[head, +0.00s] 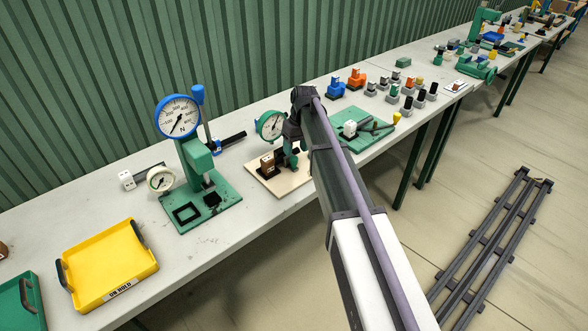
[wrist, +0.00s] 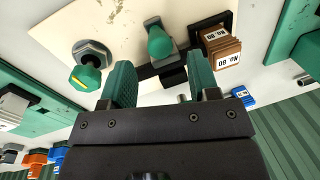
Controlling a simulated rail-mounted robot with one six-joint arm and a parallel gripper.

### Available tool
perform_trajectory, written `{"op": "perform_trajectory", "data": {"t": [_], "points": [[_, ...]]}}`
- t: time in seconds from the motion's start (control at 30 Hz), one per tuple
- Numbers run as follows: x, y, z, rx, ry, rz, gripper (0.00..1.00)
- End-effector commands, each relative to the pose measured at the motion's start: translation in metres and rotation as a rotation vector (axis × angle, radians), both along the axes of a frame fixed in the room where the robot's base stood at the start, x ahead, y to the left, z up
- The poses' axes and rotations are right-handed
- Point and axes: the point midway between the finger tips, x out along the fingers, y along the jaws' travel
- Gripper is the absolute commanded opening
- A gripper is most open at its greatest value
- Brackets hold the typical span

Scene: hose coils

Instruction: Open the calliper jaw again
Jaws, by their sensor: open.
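The dial calliper (head: 270,125) has a white face and green rim and stands over a cream board (head: 258,178) in the head view. My arm hides its right side. In the wrist view the cream board (wrist: 112,22) carries a green rounded post (wrist: 159,42) on a dark bar. My gripper (wrist: 159,66) is open, its two green fingers apart, with the post and bar beyond and between them. Whether the fingers touch anything is unclear. A brown block with a white label (wrist: 220,46) sits right of the fingers; it also shows in the head view (head: 267,164).
A green press with a blue-rimmed gauge (head: 178,117) stands left on the bench. A yellow tray (head: 108,262) lies farther left. A green fixture plate (head: 371,139) is close on the right, with several small coloured parts behind. A green-capped hex fitting (wrist: 86,72) sits beside my left finger.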

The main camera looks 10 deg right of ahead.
Motion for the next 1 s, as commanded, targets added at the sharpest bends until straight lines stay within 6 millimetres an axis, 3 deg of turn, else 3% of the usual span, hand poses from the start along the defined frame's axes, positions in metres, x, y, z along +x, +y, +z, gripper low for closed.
{"op": "perform_trajectory", "data": {"t": [0.03, 0.17, 0.5, 1.0], "points": [[-0.001, 0.002, -0.026, 0.0, 0.0, 0.0, 0.55], [-0.002, 0.006, -0.049, 0.0, 0.0, -0.001, 0.55], [-0.003, 0.008, -0.051, 0.0, 0.0, -0.002, 0.55], [-0.002, 0.006, -0.052, -0.003, 0.0, -0.004, 0.09]]}}
